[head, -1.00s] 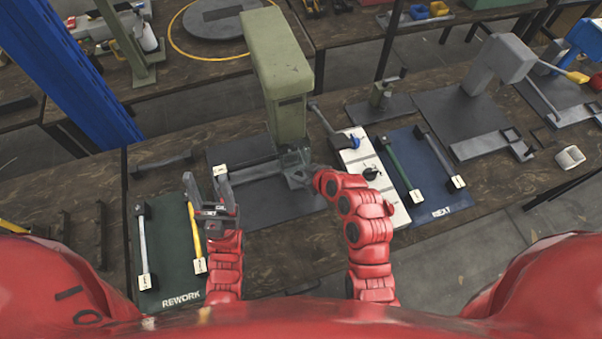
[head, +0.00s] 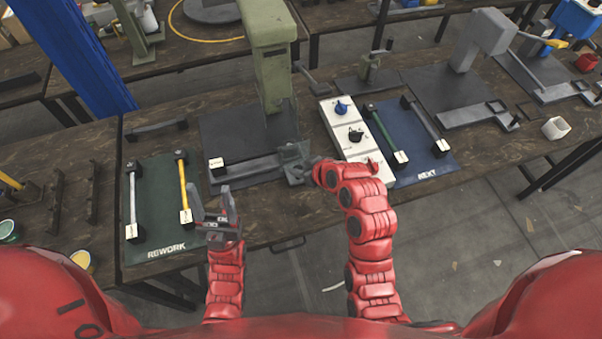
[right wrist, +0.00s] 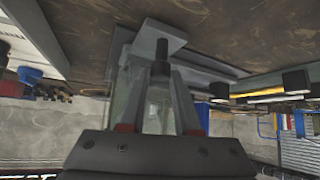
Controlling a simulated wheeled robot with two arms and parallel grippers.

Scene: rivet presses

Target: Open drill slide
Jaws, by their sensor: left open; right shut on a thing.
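A tall green press (head: 272,75) stands on a dark base plate. A grey slide (head: 250,167) lies low across the plate, with a white tag at its left end and a grey block (head: 292,158) at its right end. My right gripper (head: 308,174) is at this block, its fingers partly hidden in the head view. In the right wrist view it is shut on a grey part with a dark post (right wrist: 161,58). My left gripper (head: 216,208) is open and empty, in front of the slide near the green mat. I cannot tell how far the slide is drawn out.
A green REWORK mat (head: 158,228) with two handled bars lies at left. A white control panel (head: 342,128) with knobs stands right of the press, beside a blue NEXT mat (head: 428,160) with more bars. A grey press (head: 480,42) stands further right. Floor is open in front.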

